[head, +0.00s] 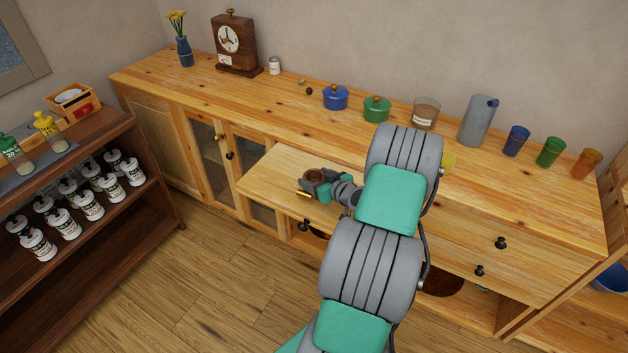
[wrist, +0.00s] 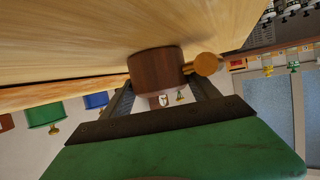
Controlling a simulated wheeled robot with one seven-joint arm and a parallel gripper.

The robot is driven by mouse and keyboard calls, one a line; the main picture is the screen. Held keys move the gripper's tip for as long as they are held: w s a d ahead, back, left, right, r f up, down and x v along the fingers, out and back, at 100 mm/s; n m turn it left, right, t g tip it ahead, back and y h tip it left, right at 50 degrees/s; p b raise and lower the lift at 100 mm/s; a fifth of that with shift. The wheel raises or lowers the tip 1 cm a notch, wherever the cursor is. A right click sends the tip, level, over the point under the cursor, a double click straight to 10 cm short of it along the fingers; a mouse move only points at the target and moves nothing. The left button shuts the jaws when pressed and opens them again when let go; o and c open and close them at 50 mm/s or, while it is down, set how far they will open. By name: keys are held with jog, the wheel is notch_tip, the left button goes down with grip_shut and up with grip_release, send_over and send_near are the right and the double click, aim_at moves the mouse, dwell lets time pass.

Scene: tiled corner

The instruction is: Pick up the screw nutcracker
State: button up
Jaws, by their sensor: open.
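The screw nutcracker is a dark brown wooden cup with a brass screw knob. In the head view the nutcracker (head: 315,175) is on the pulled-out wooden board, with its brass part on the near left side. In the wrist view, which looks upside down, the nutcracker (wrist: 156,70) is between the fingers, its knob to the right. My gripper (head: 314,186) is open, with one finger on either side of the cup; the gripper (wrist: 160,92) also shows in the wrist view. I cannot tell whether the fingers touch the cup.
The pulled-out board (head: 268,172) juts from the long cabinet (head: 270,95). A blue pot (head: 335,98), green pot (head: 377,109), jar (head: 425,113), grey pitcher (head: 477,122) and coloured cups stand on top. A dark shelf (head: 150,215) with bottles is at left. Floor between is clear.

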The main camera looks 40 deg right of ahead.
jog(key=shift+c, duration=0.3)
jog(key=c, duration=1.2)
jog(key=shift+c, duration=0.3)
jog(key=shift+r, duration=0.1)
